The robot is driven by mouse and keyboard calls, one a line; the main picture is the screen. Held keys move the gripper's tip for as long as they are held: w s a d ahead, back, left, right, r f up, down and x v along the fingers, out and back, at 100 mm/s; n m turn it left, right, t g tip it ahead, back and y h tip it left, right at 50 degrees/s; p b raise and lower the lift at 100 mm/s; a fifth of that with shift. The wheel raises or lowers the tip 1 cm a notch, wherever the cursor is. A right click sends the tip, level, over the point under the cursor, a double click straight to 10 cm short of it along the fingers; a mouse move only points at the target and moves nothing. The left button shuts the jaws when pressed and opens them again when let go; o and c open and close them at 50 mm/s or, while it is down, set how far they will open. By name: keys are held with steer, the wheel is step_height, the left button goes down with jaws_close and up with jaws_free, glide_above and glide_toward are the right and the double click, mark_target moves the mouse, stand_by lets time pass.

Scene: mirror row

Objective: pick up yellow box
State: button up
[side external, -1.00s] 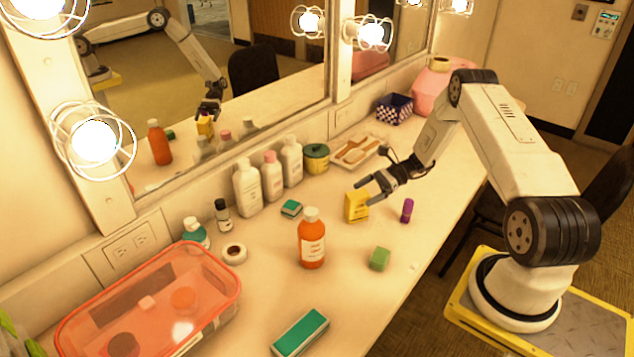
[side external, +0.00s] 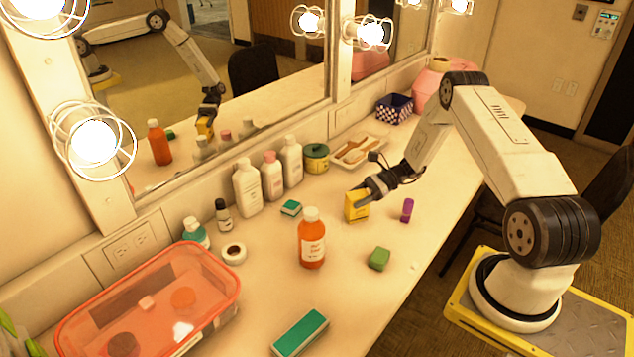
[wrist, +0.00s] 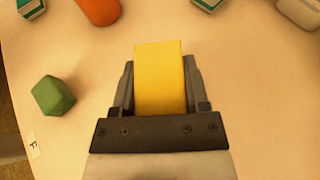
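The yellow box (side external: 356,207) stands upright on the white counter. In the side view my gripper (side external: 364,190) is at its upper part, and its fingers partly cover the box. In the wrist view the yellow box (wrist: 160,80) lies between the two fingers of my gripper (wrist: 160,85), with one finger along each side. I see no clear gap there, but I cannot tell whether the fingers press on it. The box appears to rest on the counter.
An orange bottle (side external: 312,240) stands left of the box and a purple tube (side external: 407,210) to its right. A green block (side external: 379,258) lies in front. White bottles (side external: 247,188) and a tan tray (side external: 360,152) are along the mirror. The counter around the box is mostly clear.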

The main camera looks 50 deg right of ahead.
jaws_close()
steer(key=shift+r, duration=0.1)
steer(key=shift+r, duration=0.65)
steer(key=s+a+r, duration=0.5)
steer(key=s+r, duration=0.6)
steer(key=s, duration=0.2)
steer(key=shift+a+r, duration=0.15)
steer(key=shift+r, duration=0.1)
stand_by(0.6)
